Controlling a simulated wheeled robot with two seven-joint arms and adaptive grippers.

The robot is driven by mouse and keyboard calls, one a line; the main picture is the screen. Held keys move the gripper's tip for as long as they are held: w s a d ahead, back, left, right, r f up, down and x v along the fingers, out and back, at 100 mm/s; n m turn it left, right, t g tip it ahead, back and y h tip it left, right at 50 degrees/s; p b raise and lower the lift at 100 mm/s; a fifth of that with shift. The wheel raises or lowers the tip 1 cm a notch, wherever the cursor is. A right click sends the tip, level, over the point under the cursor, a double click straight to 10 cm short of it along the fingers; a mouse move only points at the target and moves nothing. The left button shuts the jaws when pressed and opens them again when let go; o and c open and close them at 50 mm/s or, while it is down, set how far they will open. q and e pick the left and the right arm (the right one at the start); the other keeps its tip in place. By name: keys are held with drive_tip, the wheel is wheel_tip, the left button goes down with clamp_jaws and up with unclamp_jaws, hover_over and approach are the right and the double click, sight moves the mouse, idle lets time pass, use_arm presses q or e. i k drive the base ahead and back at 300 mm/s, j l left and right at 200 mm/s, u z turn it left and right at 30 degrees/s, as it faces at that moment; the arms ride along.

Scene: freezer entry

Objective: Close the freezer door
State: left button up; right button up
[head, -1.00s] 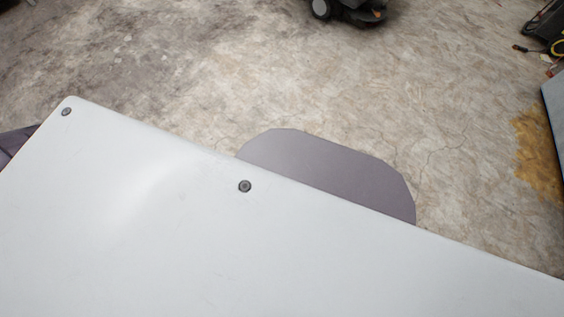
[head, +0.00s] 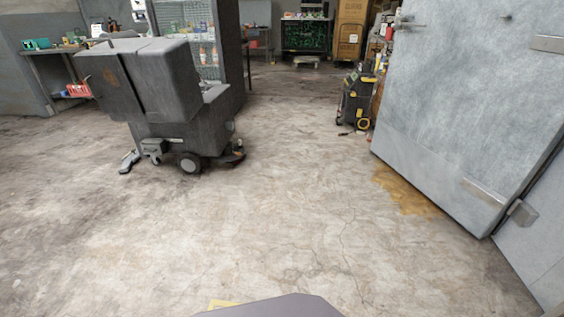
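The freezer door (head: 465,100) is a large pale grey metal slab at the right of the head view. A latch-like fitting (head: 400,21) sits high near its left edge. Hinge straps (head: 485,192) sit along its right side, beside a dark gap to the grey wall panel (head: 535,245). The door stands at an angle to that panel; its top is cut off and the freezer opening is not visible. Neither of my grippers is in view.
A dark grey floor-cleaning machine (head: 165,95) stands at the left. A black and yellow wheeled unit (head: 357,100) stands beyond the door's left edge. Shelving (head: 188,35) and boxes (head: 351,28) stand behind. The concrete floor (head: 300,200) between is clear, with a yellow-brown stain by the door.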

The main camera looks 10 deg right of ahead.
sight(471, 109)
drive_tip(key=z, duration=1.6)
